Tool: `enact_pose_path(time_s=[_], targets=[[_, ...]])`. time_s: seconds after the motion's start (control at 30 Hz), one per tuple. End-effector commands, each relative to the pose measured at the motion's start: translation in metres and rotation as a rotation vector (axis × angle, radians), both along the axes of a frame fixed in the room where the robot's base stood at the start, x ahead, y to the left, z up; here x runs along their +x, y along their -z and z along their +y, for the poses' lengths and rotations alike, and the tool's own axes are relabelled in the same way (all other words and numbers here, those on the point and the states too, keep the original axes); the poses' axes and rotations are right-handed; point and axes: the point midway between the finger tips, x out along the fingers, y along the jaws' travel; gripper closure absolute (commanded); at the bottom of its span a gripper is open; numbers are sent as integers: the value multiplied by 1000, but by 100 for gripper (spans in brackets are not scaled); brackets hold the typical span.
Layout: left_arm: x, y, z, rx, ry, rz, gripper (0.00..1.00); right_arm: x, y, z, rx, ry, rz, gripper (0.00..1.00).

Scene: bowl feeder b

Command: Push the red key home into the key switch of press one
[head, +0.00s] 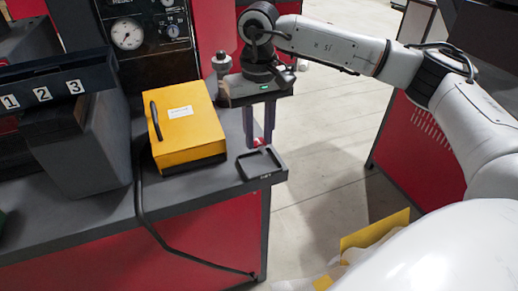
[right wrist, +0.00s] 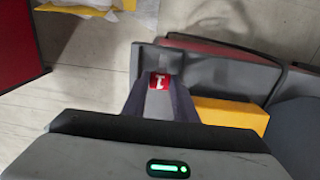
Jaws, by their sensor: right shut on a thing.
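My right gripper (head: 261,143) points down above the right corner of the grey bench. It is shut on the red key (head: 257,141), which shows as a small red patch between the fingertips. In the right wrist view, the key (right wrist: 159,82) shows a white mark on its red face, between the fingers of my right gripper (right wrist: 160,84). A dark panel with the numbers 1, 2 and 3 (head: 43,94) stands at the left. I cannot make out the key switch of press one. My left gripper is not in view.
A small black open tray (head: 243,170) lies at the bench corner, just below the gripper in the picture. A yellow box (head: 189,125) with a black handle stands left of it. A gauge panel (head: 150,35) stands behind. Open floor lies right of the bench (head: 225,172).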

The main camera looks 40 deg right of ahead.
Motion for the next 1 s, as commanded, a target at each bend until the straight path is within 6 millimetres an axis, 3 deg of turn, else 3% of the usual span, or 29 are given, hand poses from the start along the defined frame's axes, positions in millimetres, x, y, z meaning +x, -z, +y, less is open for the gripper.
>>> enact_pose_path(time_s=[0.2, 0.47, 0.57, 0.8, 1.0], targets=[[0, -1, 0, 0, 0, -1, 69, 0, -32, 0, 0, 0, -1, 95], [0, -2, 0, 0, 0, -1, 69, -5, -34, 8, -6, -19, -2, 95], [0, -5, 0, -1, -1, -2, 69, -19, -26, 25, -16, -58, -5, 95], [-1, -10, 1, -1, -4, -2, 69, -77, 0, 76, -17, -177, -8, 95], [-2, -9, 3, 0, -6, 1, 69, -111, 12, 98, -2, -232, 0, 95]])
